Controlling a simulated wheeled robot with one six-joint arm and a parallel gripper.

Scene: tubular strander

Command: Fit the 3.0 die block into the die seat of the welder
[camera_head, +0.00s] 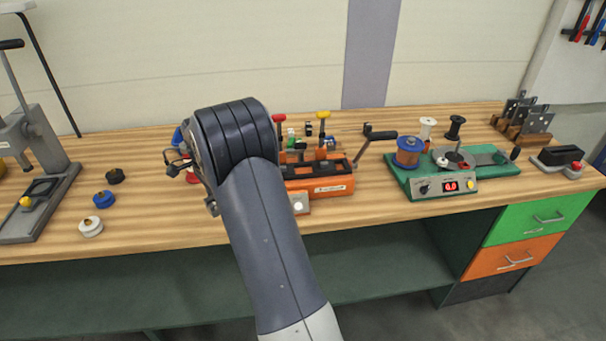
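The welder (322,186) is the orange machine on the bench in the middle, with a red-knobbed lever (278,118), a yellow-knobbed lever (324,115) and a crank handle (380,134). My forearm hides its left part. The die seat cannot be made out. Small blocks with coloured tops (308,129) stand at or just behind the welder; no size marking is readable, so I cannot tell which is the 3.0 die block. My gripper (183,166) is left of the welder, partly hidden behind my wrist. Its fingers are too small and covered to show whether they hold anything.
Black (115,176), blue (103,199) and white (90,227) round pieces lie on the bench to the left, beside a grey lever press (40,170). A green winding machine (440,178) with spools stands right. The bench front between press and welder is mostly clear.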

